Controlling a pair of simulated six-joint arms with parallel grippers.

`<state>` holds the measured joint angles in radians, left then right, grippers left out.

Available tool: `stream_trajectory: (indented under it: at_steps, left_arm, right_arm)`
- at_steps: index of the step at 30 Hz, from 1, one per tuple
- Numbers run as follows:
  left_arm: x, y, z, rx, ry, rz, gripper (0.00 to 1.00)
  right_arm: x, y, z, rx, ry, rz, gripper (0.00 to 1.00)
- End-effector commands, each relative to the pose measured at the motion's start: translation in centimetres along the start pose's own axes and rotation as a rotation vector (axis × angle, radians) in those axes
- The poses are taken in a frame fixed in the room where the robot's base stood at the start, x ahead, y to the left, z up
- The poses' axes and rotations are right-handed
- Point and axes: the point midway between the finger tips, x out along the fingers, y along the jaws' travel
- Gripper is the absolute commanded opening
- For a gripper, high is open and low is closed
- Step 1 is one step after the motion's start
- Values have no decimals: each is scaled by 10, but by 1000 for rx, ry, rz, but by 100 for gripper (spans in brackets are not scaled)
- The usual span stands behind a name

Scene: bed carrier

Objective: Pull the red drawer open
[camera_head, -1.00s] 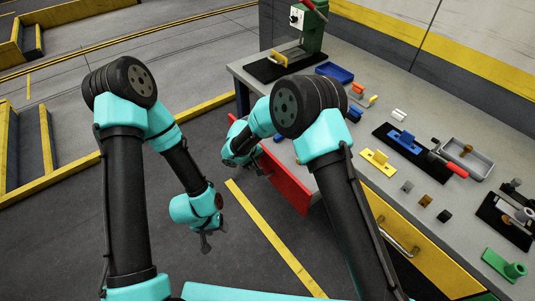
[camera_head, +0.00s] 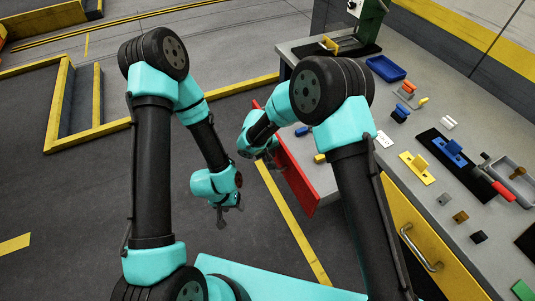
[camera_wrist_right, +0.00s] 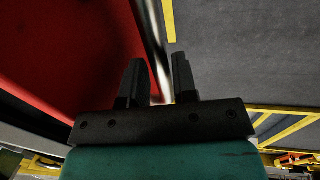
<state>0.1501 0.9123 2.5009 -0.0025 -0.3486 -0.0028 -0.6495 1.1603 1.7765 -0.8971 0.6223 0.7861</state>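The red drawer (camera_head: 299,178) stands out from the workbench in the head view, with small blue and yellow pieces showing inside. Its red front fills the left of the right wrist view (camera_wrist_right: 60,55). A metal handle bar (camera_wrist_right: 155,38) runs along that front. In the head view this gripper (camera_head: 270,160) is small and partly hidden at the drawer's outer face. My left gripper (camera_head: 228,210) hangs empty over the floor, left of the drawer, its small fingers apart.
The grey workbench (camera_head: 400,141) carries a blue tray (camera_head: 385,68), a yellow block (camera_head: 417,168) and several tools. A yellow drawer (camera_head: 425,235) with a metal handle is below its edge, at right. Dark floor with a yellow stripe lies clear in front.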

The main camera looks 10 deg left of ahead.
Motion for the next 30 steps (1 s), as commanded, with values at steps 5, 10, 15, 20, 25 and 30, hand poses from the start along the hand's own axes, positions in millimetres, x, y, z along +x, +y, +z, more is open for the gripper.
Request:
stream_trajectory:
  at_steps: [5, 10, 15, 20, 25, 30]
  left_arm:
    - [0, 0, 0, 0, 0, 0, 56]
    - [0, 0, 0, 0, 0, 0, 56]
    - [0, 0, 0, 0, 0, 0, 56]
    - [0, 0, 0, 0, 0, 0, 56]
    - [0, 0, 0, 0, 0, 0, 56]
    - [0, 0, 0, 0, 0, 0, 56]
  right_arm:
    - [0, 0, 0, 0, 0, 0, 44]
    - [0, 0, 0, 0, 0, 0, 44]
    - [-3, 0, 0, 0, 1, 0, 44]
    - [-17, 0, -1, 0, 3, 1, 44]
    - [-45, 0, -1, 0, 4, 1, 44]
    - [-78, 0, -1, 0, 5, 1, 44]
